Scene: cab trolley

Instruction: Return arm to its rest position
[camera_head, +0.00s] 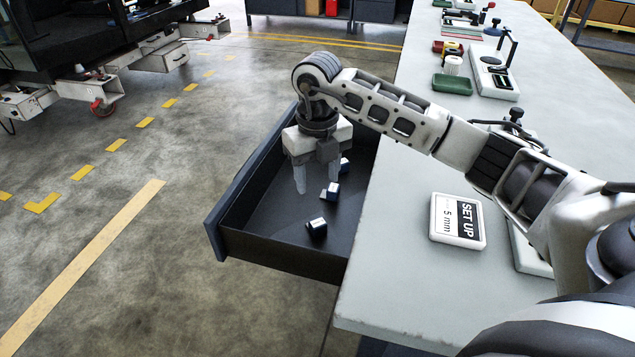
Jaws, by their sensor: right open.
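My right gripper (314,184) hangs pointing down over the open drawer (284,249), with its two fingers apart and nothing between them. My right arm reaches in from the right across the workbench. Small dark blocks with white labels lie on the drawer floor, one (317,226) near the front and another (331,191) just right of the fingertips. A third block (345,164) is partly behind the gripper. I cannot tell how far the fingertips are above the drawer floor. My left gripper is not in view.
The pale workbench (400,270) fills the right side. A green tray (452,84) and a black-and-white fixture (494,75) stand farther back. The floor left of the drawer is clear.

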